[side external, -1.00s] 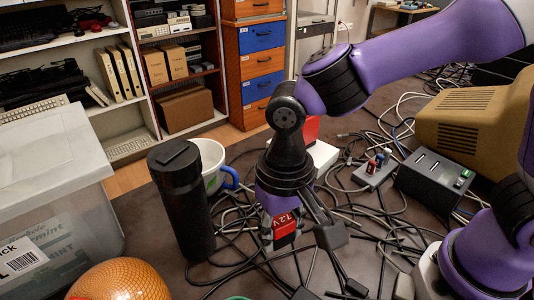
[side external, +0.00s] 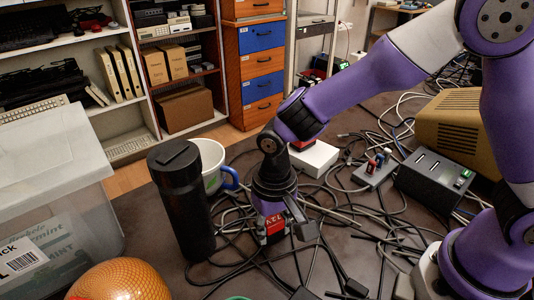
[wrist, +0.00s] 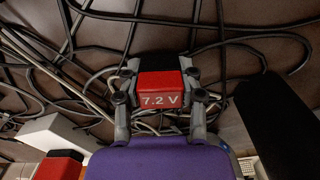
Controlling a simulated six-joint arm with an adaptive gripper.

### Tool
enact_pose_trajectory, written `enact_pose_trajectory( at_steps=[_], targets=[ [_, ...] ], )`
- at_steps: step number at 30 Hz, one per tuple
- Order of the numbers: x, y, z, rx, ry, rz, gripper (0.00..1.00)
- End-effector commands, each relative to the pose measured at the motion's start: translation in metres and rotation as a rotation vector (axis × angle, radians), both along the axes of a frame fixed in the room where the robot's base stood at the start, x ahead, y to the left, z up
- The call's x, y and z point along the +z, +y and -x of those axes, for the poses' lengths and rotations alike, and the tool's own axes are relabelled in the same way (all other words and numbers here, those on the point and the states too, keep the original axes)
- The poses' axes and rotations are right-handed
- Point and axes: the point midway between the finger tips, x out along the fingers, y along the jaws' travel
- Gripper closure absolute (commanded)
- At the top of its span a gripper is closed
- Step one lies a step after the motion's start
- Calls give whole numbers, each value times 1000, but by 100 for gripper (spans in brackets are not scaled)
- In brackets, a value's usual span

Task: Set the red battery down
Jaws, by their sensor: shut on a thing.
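The red battery (side external: 273,225), marked "7.2 V", is between the fingers of my gripper (side external: 284,228). My gripper points down over the tangle of cables on the dark table. In the wrist view, the battery (wrist: 161,88) sits between both fingers of the gripper (wrist: 159,72), with its red labelled face and a dark part beyond it visible. The gripper is shut on it. Cables run around and under the battery. I cannot tell whether its underside touches them or the table.
A tall black bottle (side external: 183,200) and a white mug (side external: 210,165) with a blue handle stand left of my gripper. A white box (side external: 315,158) is behind it, with something red beside my arm. A grey power unit (side external: 433,180) stands right. An orange ball (side external: 120,283) is front left.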

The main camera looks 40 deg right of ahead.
Motion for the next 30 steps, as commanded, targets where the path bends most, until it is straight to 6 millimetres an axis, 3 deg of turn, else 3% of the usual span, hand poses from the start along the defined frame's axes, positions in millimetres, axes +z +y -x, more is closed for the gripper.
enact_pose_trajectory(
  at_steps=[1,2,3,17,30],
  targets=[
    [-2,0,0,0,1,1,100],
    [-1,0,0,0,0,0,42],
    [-1,0,0,0,0,0,28],
    [6,0,-1,0,-3,-1,28],
    [88,-4,-9,0,-3,-2,28]
  ],
)
